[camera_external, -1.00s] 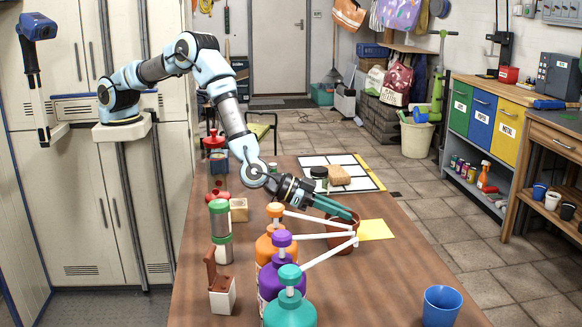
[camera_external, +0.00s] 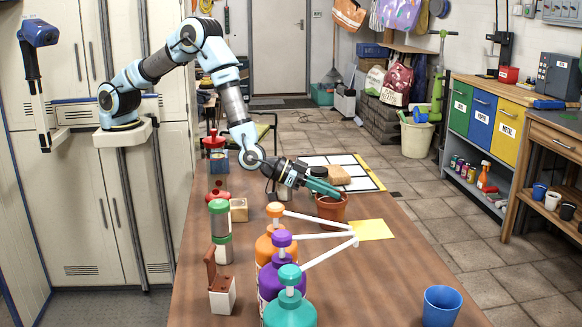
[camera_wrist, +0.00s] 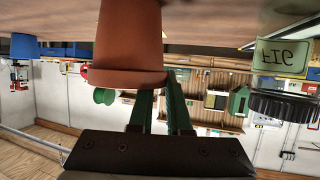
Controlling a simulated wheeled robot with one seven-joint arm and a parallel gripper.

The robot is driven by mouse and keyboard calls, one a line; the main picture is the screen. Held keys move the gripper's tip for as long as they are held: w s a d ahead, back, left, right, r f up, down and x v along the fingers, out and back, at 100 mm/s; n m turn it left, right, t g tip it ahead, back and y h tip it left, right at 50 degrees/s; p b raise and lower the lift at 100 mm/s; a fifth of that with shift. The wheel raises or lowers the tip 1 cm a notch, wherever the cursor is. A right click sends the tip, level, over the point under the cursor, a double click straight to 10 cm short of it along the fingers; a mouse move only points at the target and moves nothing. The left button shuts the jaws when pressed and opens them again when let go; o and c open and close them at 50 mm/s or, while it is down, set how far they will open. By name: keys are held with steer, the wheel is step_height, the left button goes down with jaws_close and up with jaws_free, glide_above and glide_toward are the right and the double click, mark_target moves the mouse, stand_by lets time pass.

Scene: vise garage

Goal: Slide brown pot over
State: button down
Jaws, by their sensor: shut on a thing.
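The brown pot (camera_external: 331,210) appears to stand upright on the wooden table, just behind the pump nozzles and at the back left corner of the yellow sheet (camera_external: 373,229). My gripper (camera_external: 326,189) reaches in from the left, its green fingers shut on the pot at its rim. In the wrist view the scene is upside down. The pot (camera_wrist: 130,38) fills the upper left there, with its rim against the green fingers (camera_wrist: 160,105). The exact contact is partly hidden by the pot.
Orange, purple (camera_external: 281,277) and teal (camera_external: 290,310) pump bottles stand in front, their long nozzles pointing toward the yellow sheet. A blue cup (camera_external: 441,306) stands front right. The right table edge is clear.

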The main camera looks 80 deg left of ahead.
steer(key=shift+a+f+b, duration=0.15)
steer(key=shift+a+b, duration=0.3)
steer(key=shift+a, duration=1.9)
steer(key=c, duration=0.8)
jaws_free()
steer(key=s+r+b, duration=0.1)
steer(key=r, duration=0.2)
steer(key=s+r+b, duration=0.1)
steer(key=s+r, duration=0.1)
steer(key=r, duration=0.1)
steer(key=s+a+r+b, duration=0.1)
steer(key=r, duration=0.2)
steer(key=shift+s, duration=0.25)
